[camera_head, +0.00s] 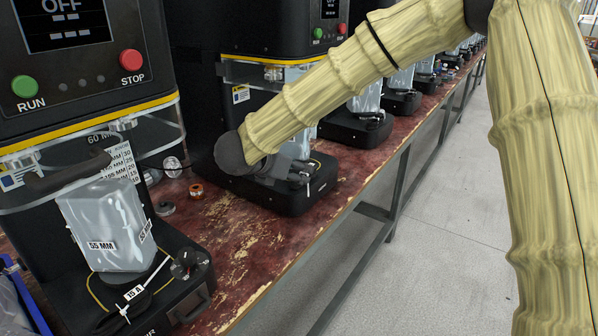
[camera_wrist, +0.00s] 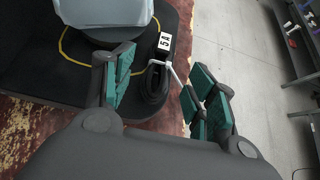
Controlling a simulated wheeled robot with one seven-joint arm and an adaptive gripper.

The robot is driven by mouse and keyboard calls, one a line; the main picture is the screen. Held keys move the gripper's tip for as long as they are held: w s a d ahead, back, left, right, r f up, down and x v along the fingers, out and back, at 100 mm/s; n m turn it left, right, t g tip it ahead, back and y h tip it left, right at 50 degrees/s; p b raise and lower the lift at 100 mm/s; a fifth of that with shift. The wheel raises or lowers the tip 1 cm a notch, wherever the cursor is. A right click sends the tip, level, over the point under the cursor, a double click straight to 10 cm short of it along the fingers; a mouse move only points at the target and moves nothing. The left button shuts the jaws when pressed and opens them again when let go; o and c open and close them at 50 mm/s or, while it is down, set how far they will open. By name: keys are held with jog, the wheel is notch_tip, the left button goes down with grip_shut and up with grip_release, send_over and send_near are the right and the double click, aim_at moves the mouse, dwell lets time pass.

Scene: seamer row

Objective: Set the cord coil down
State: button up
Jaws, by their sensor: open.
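A black cord coil (camera_wrist: 153,84) with a white tie and a white "5 A" label lies at the edge of a black machine base (camera_wrist: 55,75) in the wrist view. My gripper (camera_wrist: 158,88) is open, with its green-padded fingers on either side of the coil. I see a gap on the right; contact on the left I cannot tell. In the head view my gripper (camera_head: 298,172) is low over the second machine's base (camera_head: 275,195), and the coil is mostly hidden there. The coil seems to rest on the base.
A nearer machine holds a bagged "55 MM" block (camera_head: 105,225) and another cord coil labelled "15 A" (camera_head: 128,306). A copper-coloured ring (camera_head: 196,191) and a grey ring (camera_head: 165,208) lie on the worn red bench (camera_head: 225,235). Floor (camera_head: 440,220) is clear at right.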

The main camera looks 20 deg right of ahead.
jog(key=v, duration=0.3)
jog(key=shift+s+a+r, duration=0.1)
dwell(2.5)
